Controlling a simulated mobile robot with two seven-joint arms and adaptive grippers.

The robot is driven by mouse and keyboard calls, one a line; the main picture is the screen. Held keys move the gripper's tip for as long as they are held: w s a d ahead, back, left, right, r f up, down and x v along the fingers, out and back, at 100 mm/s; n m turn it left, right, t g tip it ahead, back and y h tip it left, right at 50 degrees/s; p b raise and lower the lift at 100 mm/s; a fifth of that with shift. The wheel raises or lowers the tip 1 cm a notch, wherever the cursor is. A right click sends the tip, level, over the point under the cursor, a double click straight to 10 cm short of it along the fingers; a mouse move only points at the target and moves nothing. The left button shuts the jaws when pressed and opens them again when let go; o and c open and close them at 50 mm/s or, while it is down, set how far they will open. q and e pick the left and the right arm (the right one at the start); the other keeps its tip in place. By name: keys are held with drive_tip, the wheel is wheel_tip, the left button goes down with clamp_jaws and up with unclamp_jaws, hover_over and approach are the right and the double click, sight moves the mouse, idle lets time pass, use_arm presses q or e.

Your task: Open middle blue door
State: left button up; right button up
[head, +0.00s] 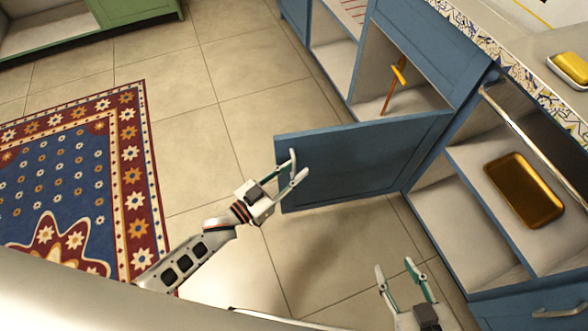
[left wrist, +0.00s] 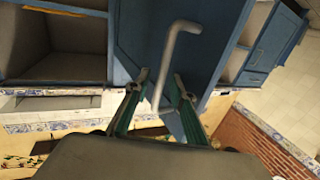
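The middle blue door (head: 350,165) stands swung wide open from the blue cabinet in the head view, its free edge out over the floor. It also shows in the left wrist view (left wrist: 140,35). My left gripper (head: 298,163) is at the free end of the door, by the handle. In the left wrist view, the pale bar handle (left wrist: 170,60) runs between the fingertips of my left gripper (left wrist: 161,80), which are apart with gaps beside the bar. My right gripper (head: 396,268) is open and empty, low in the head view, apart from the door.
The uncovered compartment holds a red stick with a yellow part (head: 399,76). Open shelves to the right hold a golden tray (head: 524,190); a metal rail (head: 535,140) crosses above. A yellow sponge (head: 570,66) lies on the counter. Tiled floor is clear left of the door, beside a patterned rug (head: 75,180).

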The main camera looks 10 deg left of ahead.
use_arm(q)
drive_tip(key=v, duration=1.2)
